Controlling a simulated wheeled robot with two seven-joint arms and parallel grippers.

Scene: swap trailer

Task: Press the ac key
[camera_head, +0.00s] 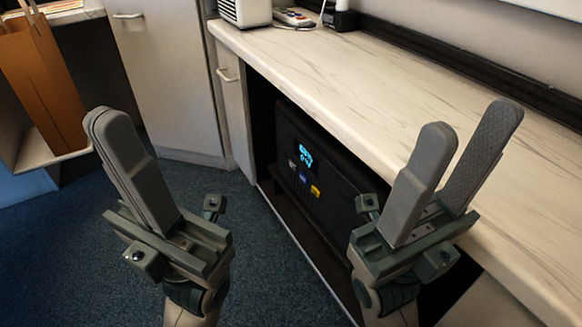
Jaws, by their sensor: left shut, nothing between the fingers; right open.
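A black control unit (345,185) sits in the recess under the counter. It has a lit blue display (306,157) and a few small coloured keys: a pale one (292,164), a blue one (303,177) and a yellow one (315,191). Their labels are too small to read, so I cannot tell which is the ac key. My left gripper (106,120) is shut and empty, to the left of the unit and apart from it. My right gripper (470,125) is open and empty, in front of the counter, right of the unit.
The pale counter (400,110) runs above the unit, with a remote-like object (293,18) and a white box (245,12) at its far end. White cabinets (165,75) stand behind. A brown bag (40,75) is at left. Blue carpet (260,275) is clear.

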